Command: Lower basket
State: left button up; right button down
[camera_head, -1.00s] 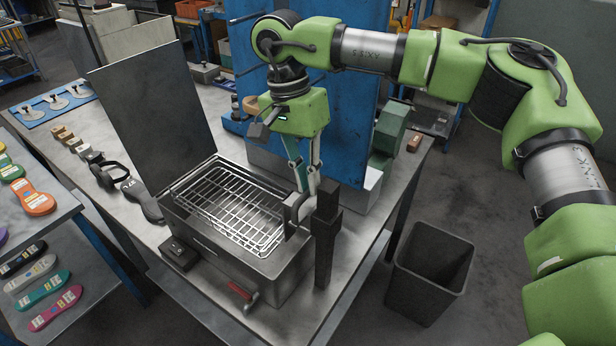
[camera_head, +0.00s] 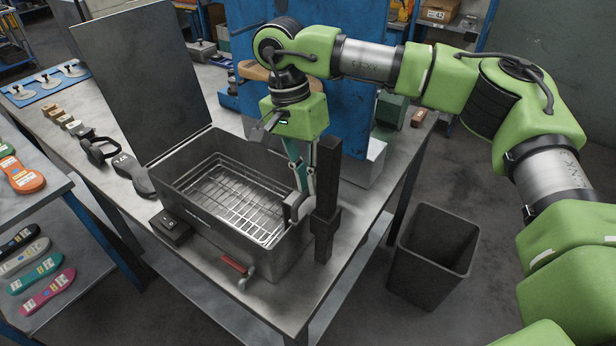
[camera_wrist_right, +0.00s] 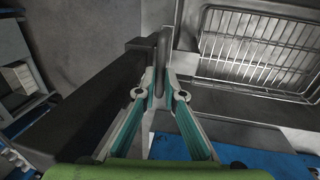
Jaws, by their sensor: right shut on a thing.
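The wire basket (camera_head: 235,198) sits down inside the grey metal tank (camera_head: 262,262), with its rim below the tank's top edge. It also shows in the right wrist view (camera_wrist_right: 258,48). My right gripper (camera_head: 302,190) is at the tank's right end, next to a dark upright post (camera_head: 327,200). In the right wrist view my right gripper (camera_wrist_right: 161,82) is shut on a dark handle (camera_wrist_right: 162,50) beside the basket. The handle's link to the basket is partly hidden. My left gripper is in neither view.
The tank's lid (camera_head: 140,80) stands open at the back left. A red-handled valve (camera_head: 236,265) juts from the tank's front. A black box (camera_head: 170,227) lies at its left. A dark bin (camera_head: 432,255) stands on the floor at right. Coloured soles (camera_head: 47,290) lie on the left bench.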

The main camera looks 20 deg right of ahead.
jog(key=shift+s+f, duration=0.15)
jog(key=shift+f, duration=0.2)
jog(key=c, duration=2.4)
grip_release()
jog(key=shift+w, duration=0.2)
notch_tip(320, 180, up, 12)
jog(key=w+a, duration=0.1)
jog(key=w, duration=0.1)
jog(key=shift+a, duration=0.2)
